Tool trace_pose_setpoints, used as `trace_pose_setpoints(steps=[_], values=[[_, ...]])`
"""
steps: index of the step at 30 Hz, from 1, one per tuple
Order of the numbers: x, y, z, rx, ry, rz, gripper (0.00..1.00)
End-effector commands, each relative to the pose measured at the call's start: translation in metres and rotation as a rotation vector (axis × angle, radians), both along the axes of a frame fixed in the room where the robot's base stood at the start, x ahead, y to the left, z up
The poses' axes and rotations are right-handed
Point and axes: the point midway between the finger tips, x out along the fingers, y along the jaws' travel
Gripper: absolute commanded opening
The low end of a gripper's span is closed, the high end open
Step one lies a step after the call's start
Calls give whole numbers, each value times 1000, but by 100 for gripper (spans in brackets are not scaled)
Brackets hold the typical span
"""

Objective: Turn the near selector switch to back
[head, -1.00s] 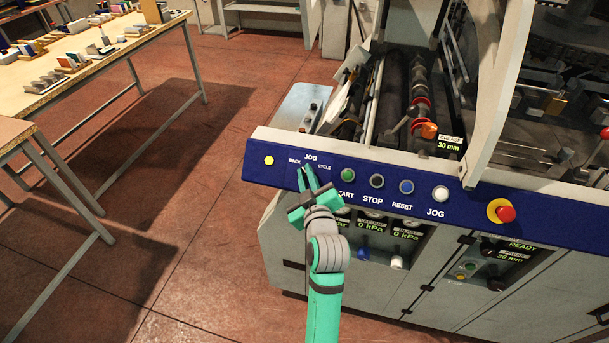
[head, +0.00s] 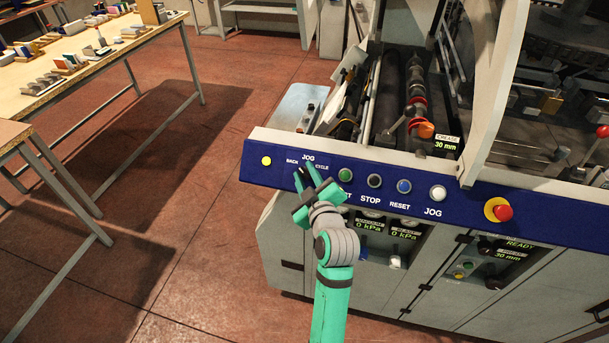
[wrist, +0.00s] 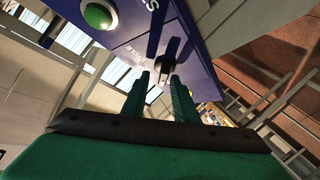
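The selector switch sits on the blue control panel (head: 465,203) under the labels JOG, BACK and CYCLE (head: 308,158). In the head view my gripper (head: 306,177) covers most of it. In the wrist view the switch (wrist: 167,67) is a dark knob just beyond my fingertips. My gripper (wrist: 160,80) is open, with its two green fingers apart and nothing visible held between them. The fingertips are close to the knob; I cannot tell whether they touch it. Which way the knob points is not clear.
Right of the switch are a green button (head: 345,174), a black STOP button (head: 375,181), a blue RESET button (head: 404,186), a white JOG button (head: 438,193) and a red emergency stop (head: 503,212). A yellow lamp (head: 266,161) is left. Open floor lies left of the machine.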

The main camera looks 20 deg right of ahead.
Motion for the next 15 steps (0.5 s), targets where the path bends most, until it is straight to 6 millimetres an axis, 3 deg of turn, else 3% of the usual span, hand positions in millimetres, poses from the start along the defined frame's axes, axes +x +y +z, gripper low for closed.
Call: trace_pose_setpoints(steps=[11,15], values=[[0,3,-3,3,6,5,29],[-9,2,-1,3,6,3,29]])
